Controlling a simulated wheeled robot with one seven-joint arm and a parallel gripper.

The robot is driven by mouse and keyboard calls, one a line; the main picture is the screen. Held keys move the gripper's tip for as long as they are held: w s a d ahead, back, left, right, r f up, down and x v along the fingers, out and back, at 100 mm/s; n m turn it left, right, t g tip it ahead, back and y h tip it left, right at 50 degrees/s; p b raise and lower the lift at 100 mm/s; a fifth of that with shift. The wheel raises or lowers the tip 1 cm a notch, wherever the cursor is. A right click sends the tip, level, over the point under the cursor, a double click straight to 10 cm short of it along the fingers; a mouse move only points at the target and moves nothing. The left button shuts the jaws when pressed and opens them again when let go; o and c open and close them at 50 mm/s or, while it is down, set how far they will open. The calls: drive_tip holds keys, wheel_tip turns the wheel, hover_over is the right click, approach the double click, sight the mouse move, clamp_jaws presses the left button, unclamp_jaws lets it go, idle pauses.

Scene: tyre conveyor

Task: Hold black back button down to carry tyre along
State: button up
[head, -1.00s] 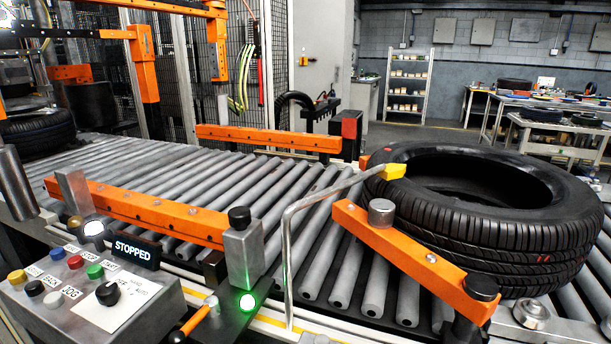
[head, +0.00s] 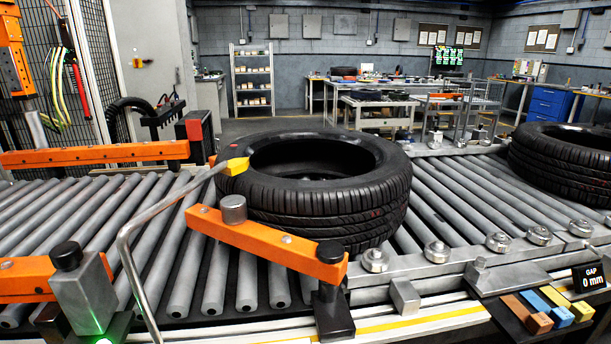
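A black tyre (head: 325,185) lies flat on the grey roller conveyor (head: 75,220), in the middle of the head view. The yellow tip of a bent metal rod (head: 165,206) is at the tyre's left side; I cannot tell whether they touch. An orange guide arm (head: 265,243) stands in front of the tyre. A second tyre (head: 570,160) lies at the far right and is cut by the picture edge. The button panel with the black back button is out of view. My gripper is not in view.
An orange rail (head: 95,154) runs along the far side at left. Small round rollers (head: 437,252) line the near right edge. Bare rollers lie between the two tyres.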

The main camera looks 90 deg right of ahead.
clamp_jaws()
idle(0.4)
idle(1.2)
